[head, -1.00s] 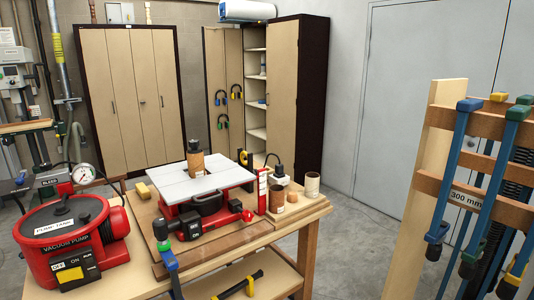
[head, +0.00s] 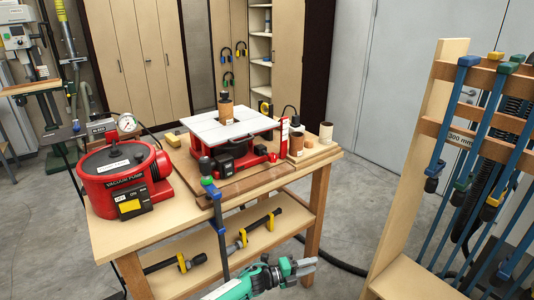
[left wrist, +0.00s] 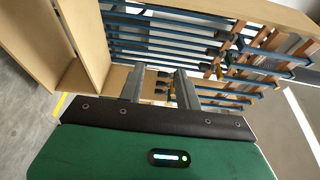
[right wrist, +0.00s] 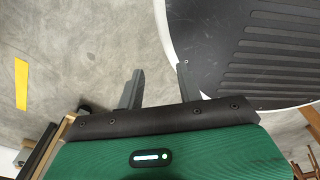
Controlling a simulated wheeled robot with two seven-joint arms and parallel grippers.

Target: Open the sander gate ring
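The red spindle sander (head: 262,150) stands on the workbench, with a pale square table top (head: 228,128) and a brown sanding drum (head: 226,112) upright in it. I cannot make out a gate ring for certain in any view. My left gripper (head: 304,267) is low in front of the bench, well short of the sander, pointing right. In the left wrist view its fingers (left wrist: 160,88) are apart and empty, facing the clamp rack (left wrist: 225,65). My right gripper (right wrist: 158,85) shows only in its wrist view, open and empty above the concrete floor.
A red vacuum pump (head: 122,178) with a gauge sits at the bench's left end. A blue bar clamp (head: 217,215) hangs at the bench front. The wooden clamp rack (head: 445,160) stands at right. A dark hose (head: 345,267) lies on the floor between them.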

